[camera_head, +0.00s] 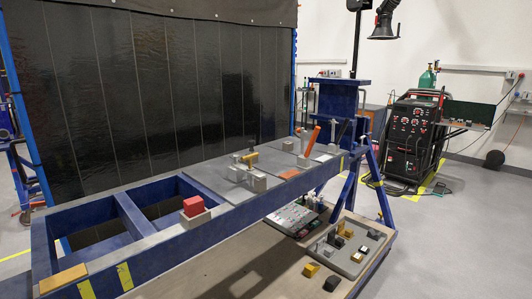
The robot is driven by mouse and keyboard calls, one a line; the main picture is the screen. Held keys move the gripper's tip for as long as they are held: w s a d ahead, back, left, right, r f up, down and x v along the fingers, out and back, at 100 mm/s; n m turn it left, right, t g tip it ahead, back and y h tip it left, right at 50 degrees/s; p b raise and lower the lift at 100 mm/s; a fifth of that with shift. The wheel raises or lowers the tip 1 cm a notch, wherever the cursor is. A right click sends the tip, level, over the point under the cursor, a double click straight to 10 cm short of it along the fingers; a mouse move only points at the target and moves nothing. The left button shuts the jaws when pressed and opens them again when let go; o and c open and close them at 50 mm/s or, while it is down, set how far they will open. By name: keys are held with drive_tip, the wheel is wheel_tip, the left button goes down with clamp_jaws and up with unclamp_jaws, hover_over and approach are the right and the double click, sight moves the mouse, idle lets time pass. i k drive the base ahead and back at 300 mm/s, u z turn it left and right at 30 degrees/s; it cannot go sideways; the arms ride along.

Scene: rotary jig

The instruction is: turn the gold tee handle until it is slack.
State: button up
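A gold bar (249,157), which looks like the tee handle, sits on top of a small grey fixture (238,172) on the blue bench. It is near the bench's middle and too small to tell how tight it is. My gripper is not in view, and nothing is seen touching the gold bar.
The blue bench frame (190,243) has open bays at left. A red block (193,206) stands on its near edge, and an orange handle (312,140) tilts up farther right. A lower shelf holds a grey tray (345,262) with small blocks. A welding machine (409,140) stands behind right.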

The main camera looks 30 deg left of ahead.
sight(248, 157)
drive_tip(key=u, duration=0.55)
drive_tip(key=i, duration=1)
drive_tip(key=u, duration=0.85)
drive_tip(key=k, duration=0.85)
drive_tip(key=u, duration=0.15)
drive_tip(key=i, duration=0.9)
drive_tip(key=z, duration=0.1)
